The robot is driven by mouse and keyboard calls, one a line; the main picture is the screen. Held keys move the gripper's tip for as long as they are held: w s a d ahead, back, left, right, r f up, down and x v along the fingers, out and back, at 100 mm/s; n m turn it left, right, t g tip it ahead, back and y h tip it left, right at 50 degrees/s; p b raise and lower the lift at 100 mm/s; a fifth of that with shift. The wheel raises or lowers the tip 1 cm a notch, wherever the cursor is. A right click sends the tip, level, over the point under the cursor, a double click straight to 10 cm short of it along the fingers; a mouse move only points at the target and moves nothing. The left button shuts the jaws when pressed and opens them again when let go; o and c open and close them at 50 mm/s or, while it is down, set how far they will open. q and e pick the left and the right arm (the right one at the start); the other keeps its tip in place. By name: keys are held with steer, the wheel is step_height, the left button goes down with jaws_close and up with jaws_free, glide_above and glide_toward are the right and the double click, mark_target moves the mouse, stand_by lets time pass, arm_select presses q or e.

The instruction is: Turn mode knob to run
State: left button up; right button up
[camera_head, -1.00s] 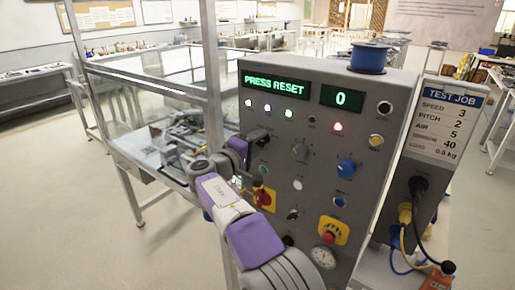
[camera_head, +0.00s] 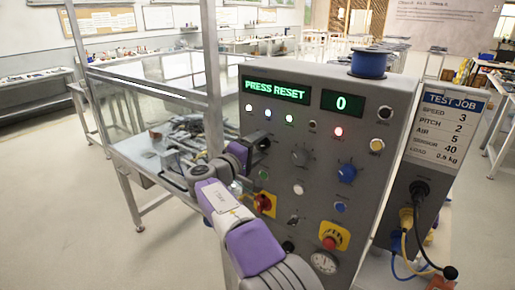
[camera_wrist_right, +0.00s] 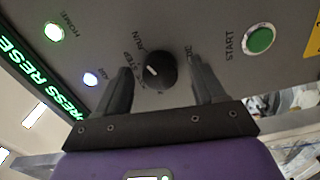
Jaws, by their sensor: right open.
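The mode knob (camera_wrist_right: 161,69) is a round black dial with a white pointer mark on the grey control panel (camera_head: 392,95). In the right wrist view the words RUN and STEP are printed beside it; the mark points roughly toward the STEP side. My right gripper (camera_wrist_right: 163,82) is open, with one dark finger on each side of the knob; I cannot tell whether they touch it. In the head view my right gripper (camera_head: 254,145) is at the panel's left side and largely hides the knob. My left gripper is not in view.
The panel display (camera_head: 276,89) reads PRESS RESET. A green START button (camera_wrist_right: 261,39) is right of the knob in the wrist view. A red emergency button (camera_head: 332,238), a blue knob (camera_head: 347,173) and a red-yellow switch (camera_head: 264,203) are nearby. A framed machine stands left.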

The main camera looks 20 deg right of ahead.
steer(key=v, duration=0.7)
steer(key=shift+s+a, duration=0.15)
steer(key=shift+a, duration=0.1)
